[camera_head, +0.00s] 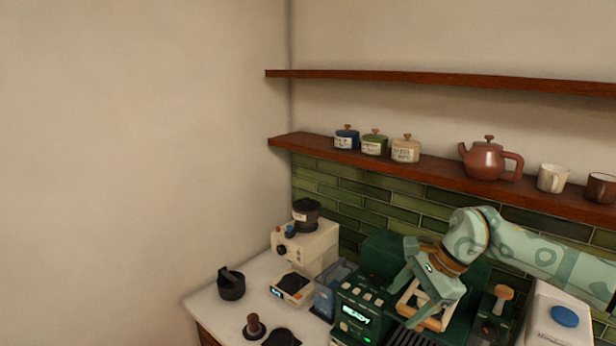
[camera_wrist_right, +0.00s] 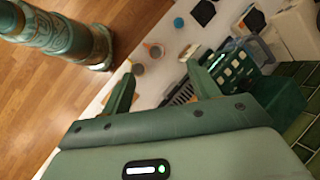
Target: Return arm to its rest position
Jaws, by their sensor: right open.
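My right arm comes into the head view from the right. Its pale green gripper (camera_head: 425,295) is over the dark green coffee machine (camera_head: 376,255), in front of the machine's upper part. In the right wrist view the two green fingers of the right gripper (camera_wrist_right: 162,72) stand wide apart with nothing held between them. White counter and small items show beyond the fingers. Whether the gripper touches the machine cannot be told. My left gripper does not show in either view.
A cream grinder (camera_head: 305,245) stands left of the machine, with a black cup (camera_head: 231,286) nearby. A lower shelf (camera_head: 440,183) holds canisters, a teapot (camera_head: 486,160) and mugs.

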